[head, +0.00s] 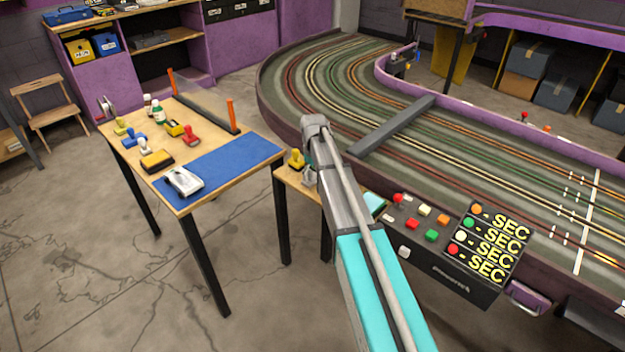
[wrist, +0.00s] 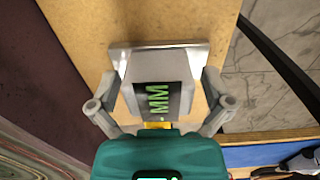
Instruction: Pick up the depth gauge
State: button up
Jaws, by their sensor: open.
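The depth gauge (wrist: 158,97) shows in the wrist view as a grey body with a dark display reading green "MM" and a wide shiny metal base (wrist: 160,50). It stands on a wooden top. My gripper (wrist: 160,88) is open, with one finger on each side of the gauge's body. Whether the fingers touch it I cannot tell. A small yellow part shows between the gauge and my teal gripper body. In the head view, my arm hides most of the gripper and the gauge above the small wooden table (head: 287,178).
A yellow stamp-like item (head: 296,158) stands beside my arm. The workbench (head: 215,146) to the left holds a blue mat (head: 222,166), a white device (head: 184,181) and several small tools. A black control box (head: 460,262) and the slot track (head: 340,80) lie to the right.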

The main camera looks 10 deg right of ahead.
dwell(0.6)
jog(key=c, duration=1.2)
